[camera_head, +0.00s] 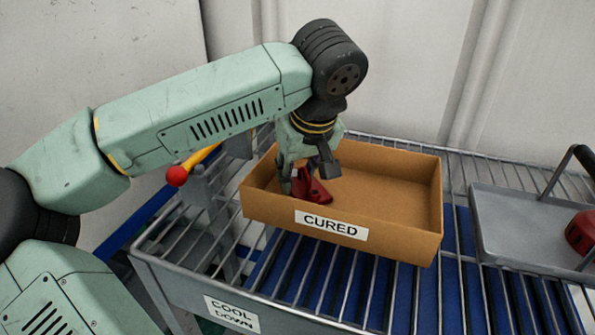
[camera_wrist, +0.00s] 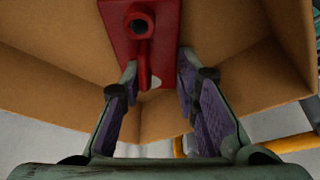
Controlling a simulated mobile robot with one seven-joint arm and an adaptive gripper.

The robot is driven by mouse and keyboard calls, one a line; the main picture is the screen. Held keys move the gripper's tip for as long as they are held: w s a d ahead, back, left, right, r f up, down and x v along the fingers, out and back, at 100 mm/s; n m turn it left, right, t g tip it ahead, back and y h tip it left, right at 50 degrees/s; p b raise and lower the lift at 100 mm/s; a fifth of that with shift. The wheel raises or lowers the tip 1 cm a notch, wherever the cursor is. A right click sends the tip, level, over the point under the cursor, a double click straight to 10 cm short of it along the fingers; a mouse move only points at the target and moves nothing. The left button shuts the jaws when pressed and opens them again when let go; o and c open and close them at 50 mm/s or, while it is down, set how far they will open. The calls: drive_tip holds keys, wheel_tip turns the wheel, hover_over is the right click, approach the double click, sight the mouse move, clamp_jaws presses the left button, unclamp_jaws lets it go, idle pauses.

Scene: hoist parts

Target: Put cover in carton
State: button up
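The red cover (camera_head: 312,188) is inside the open brown carton (camera_head: 405,228), near its left end and front wall. The carton bears a "CURED" label and sits on the wire rack. My gripper (camera_head: 304,182) reaches down into the carton at the cover and partly hides it. In the wrist view the cover (camera_wrist: 118,45) shows a round tube end and a thin fin. The fingertips (camera_wrist: 157,68) stand apart, one on each side of the cover's near end. Whether they press on it, I cannot tell. Whether the cover rests on the carton floor is also unclear.
A grey tray (camera_head: 500,225) with a dark handle and a red part (camera_head: 582,232) stands right of the carton. A yellow lever with a red knob (camera_head: 177,176) is at the left. A "COOL DOWN" sign (camera_head: 232,314) hangs on the rack front. The carton's right half is empty.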

drive_tip(key=o, duration=0.4)
drive_tip(key=v, duration=1.2)
drive_tip(key=shift+r, duration=0.1)
